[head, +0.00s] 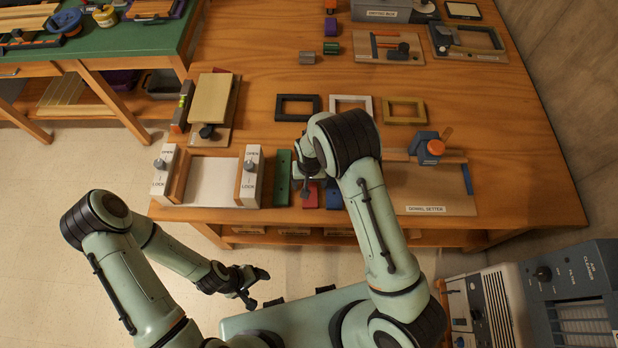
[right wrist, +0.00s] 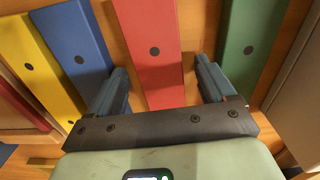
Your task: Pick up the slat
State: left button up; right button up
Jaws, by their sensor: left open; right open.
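Several coloured slats lie side by side on the wooden table. In the head view I see a green slat (head: 282,182), a red slat (head: 309,199) and a blue slat (head: 334,198), partly hidden by my right arm. My right gripper (head: 306,180) is over the red slat. In the right wrist view its open fingers (right wrist: 161,72) stand either side of the red slat (right wrist: 150,40), with the blue slat (right wrist: 76,48) and yellow slat (right wrist: 42,70) to the left and the green slat (right wrist: 248,48) to the right. Nothing is held. My left gripper (head: 254,284) is open and empty, off the table's front edge.
A white jig with LOCK blocks (head: 212,182) stands left of the slats. A dowel setter board (head: 430,190) is to the right. Three frames, black (head: 297,97), white (head: 333,102) and olive (head: 386,110), lie behind.

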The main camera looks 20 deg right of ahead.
jog(key=shift+c, duration=0.3)
jog(key=c, duration=1.1)
jog(key=shift+r, duration=0.1)
